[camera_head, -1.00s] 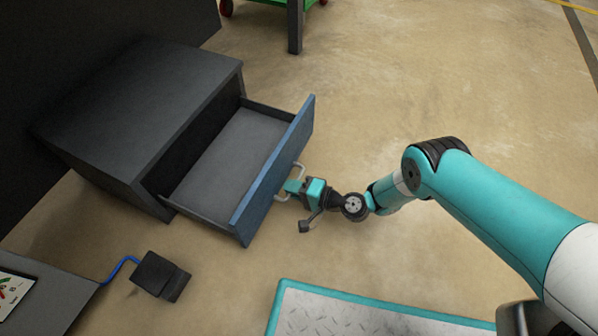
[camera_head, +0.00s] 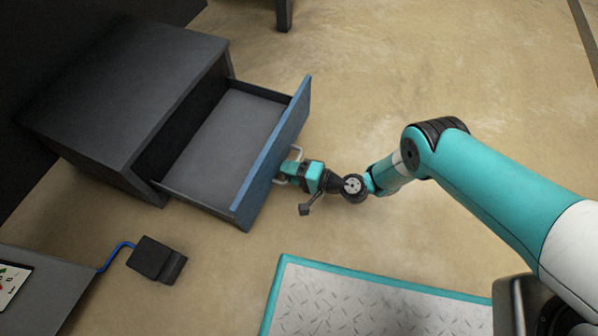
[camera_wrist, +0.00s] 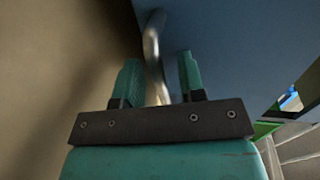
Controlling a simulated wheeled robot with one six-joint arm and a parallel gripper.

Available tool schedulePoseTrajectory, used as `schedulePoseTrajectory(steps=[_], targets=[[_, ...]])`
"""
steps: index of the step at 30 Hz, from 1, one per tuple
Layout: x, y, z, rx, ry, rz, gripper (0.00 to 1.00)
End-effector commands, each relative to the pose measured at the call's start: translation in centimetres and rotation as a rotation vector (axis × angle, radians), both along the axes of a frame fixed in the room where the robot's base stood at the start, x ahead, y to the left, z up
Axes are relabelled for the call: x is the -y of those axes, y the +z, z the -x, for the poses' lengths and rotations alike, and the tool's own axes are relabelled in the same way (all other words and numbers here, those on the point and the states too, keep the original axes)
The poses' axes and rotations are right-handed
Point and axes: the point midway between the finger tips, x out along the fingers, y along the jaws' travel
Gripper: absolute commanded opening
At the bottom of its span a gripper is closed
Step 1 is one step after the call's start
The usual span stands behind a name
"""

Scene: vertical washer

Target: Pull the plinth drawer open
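The plinth drawer (camera_head: 272,158) has a blue front and a grey tray, and it stands well out of its dark cabinet (camera_head: 125,85). Its metal handle (camera_head: 295,153) is on the outer face of the front. My gripper (camera_head: 288,171) is at this handle, reaching in from the right. In the wrist view, the handle (camera_wrist: 152,48) runs between the two teal fingers of my gripper (camera_wrist: 157,78), closer to the left one. A narrow gap shows beside the right finger. The drawer moves together with my gripper, shut about the handle. The exact finger contact is hidden.
A black pedal (camera_head: 157,260) with a blue cable lies on the floor in front of the cabinet. A teal-edged metal plate (camera_head: 370,305) is at the bottom middle. A grey surface (camera_head: 45,290) is at lower left.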

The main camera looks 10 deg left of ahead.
Motion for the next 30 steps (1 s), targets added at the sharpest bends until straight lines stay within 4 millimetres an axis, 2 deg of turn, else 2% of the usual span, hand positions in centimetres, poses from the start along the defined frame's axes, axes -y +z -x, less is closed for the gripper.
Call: schedulePoseTrajectory(steps=[5,10,24,30], targets=[[0.1,0.1,-0.1,0.001,-0.002,0.0,0.37],[1.9,0.7,0.2,-0.003,-0.006,0.003,0.37],[13.0,3.2,2.0,-0.004,-0.006,0.0,0.37],[15.9,3.6,2.6,-0.003,-0.002,0.001,0.37]])
